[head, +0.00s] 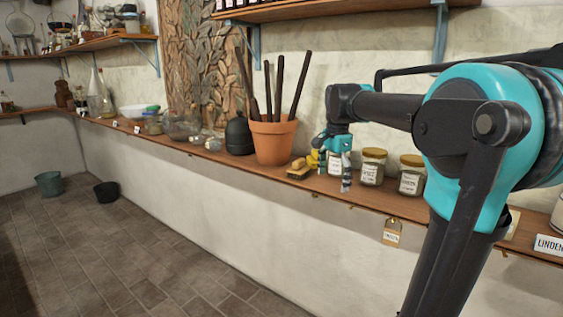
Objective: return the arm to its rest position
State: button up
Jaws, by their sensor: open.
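My arm reaches in from the right of the head view and stretches left over the wooden shelf (375,193). My gripper (334,163) is at its end, pointing down just above the shelf. Its jaws are open, and I see nothing held between them. A labelled jar (335,165) stands right behind the gripper and is partly hidden by it. Two labelled jars with gold lids, one (372,168) nearer the gripper and one (411,177) farther right, stand to the right of it.
A terracotta pot (273,141) with dark sticks, a black bottle (239,136) and a brush-like yellow item (301,168) stand left of the gripper. An upper shelf (320,9) runs above. Two buckets (49,184) (107,192) sit on the tiled floor, which is otherwise clear.

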jog(key=s+d+f+n+t, duration=0.1)
jog(key=s+f+n, duration=0.5)
jog(key=s+f, duration=0.3)
jog(key=s+d+f+n+t, duration=0.2)
jog(key=s+f+n, duration=0.4)
jog(key=f, duration=1.2)
jog(key=s, duration=0.4)
jog(key=shift+s+d+n, duration=0.15)
jog(key=shift+s+n, duration=0.15)
jog(key=shift+n, duration=0.1)
